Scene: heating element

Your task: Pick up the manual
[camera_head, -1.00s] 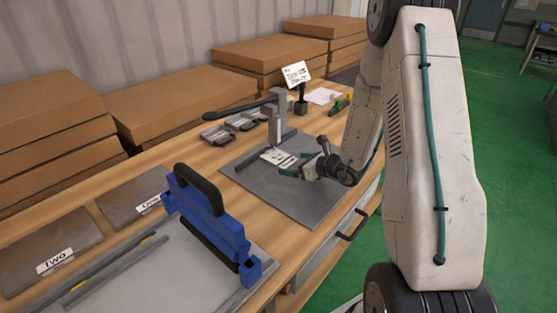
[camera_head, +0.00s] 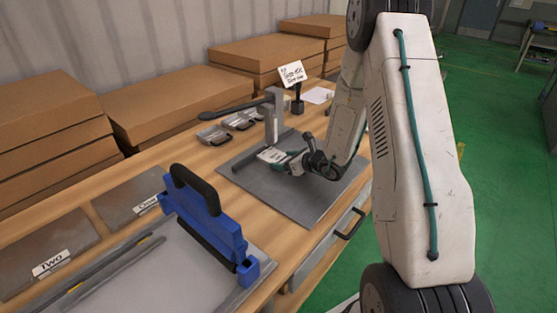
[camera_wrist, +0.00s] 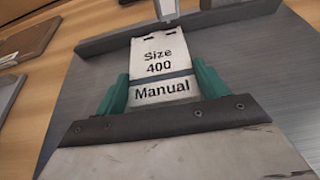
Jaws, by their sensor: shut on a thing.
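The manual (camera_wrist: 160,65) is a white booklet marked "Size 400 Manual", with a dark band across it. In the wrist view it lies between the two green fingers of my gripper (camera_wrist: 158,92), which are shut on its sides. In the head view the manual (camera_head: 271,155) is over the grey metal plate (camera_head: 305,195), near the upright post of the lever press (camera_head: 271,118). My gripper (camera_head: 290,160) reaches it from the right. Whether the manual still touches the plate is hard to tell. Its near end is hidden by the gripper in the wrist view.
A blue tool with a black handle (camera_head: 205,225) stands on the bench at front. Plates labelled "TWO" (camera_head: 45,245) and "One" (camera_head: 130,195) lie left. Small grey trays (camera_head: 213,136) sit behind the press. Cardboard boxes (camera_head: 165,95) line the wall. A sign (camera_head: 292,74) stands at the back.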

